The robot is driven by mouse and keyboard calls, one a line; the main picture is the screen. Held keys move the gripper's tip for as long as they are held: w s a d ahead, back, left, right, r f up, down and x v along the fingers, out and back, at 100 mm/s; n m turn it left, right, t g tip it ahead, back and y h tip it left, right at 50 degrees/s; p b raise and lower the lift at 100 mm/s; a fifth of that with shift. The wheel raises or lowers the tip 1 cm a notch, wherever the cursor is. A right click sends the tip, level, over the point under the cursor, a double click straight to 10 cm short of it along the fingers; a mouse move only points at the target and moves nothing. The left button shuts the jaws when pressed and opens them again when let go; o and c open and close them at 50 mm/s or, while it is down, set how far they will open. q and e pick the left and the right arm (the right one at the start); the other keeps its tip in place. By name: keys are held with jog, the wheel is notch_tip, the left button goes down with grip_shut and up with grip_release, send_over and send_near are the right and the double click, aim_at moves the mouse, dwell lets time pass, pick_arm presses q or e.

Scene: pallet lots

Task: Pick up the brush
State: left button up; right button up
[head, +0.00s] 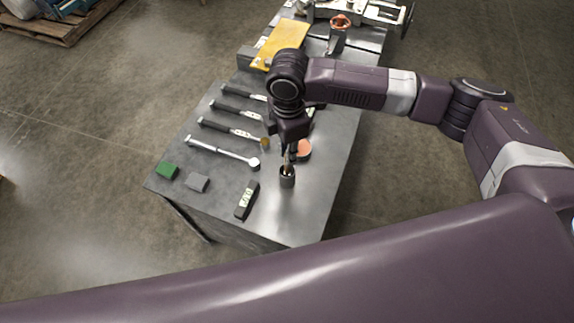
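A small dark cup (287,180) stands on the grey metal table near its front right. A thin brownish handle, which looks like the brush (287,168), sticks up from the cup. My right gripper (291,154) points down right above the cup, with its fingertips at or very near the top of the handle. The fingers are small and dark here, so I cannot tell whether they are closed on it. My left gripper is not in view.
Several dark-handled tools (230,131) and a silver wrench-like tool (222,152) lie left of the gripper. A green block (167,171), a grey block (197,182), a black meter (246,200) and an orange round item (304,150) lie nearby. A yellow board (279,43) is farther back.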

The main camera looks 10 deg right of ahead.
aim_at(287, 173)
jog(key=shift+w+a+f+p, duration=0.1)
jog(key=shift+f+p, duration=0.6)
jog(key=shift+f, duration=2.5)
jog(key=shift+c, duration=0.5)
grip_shut()
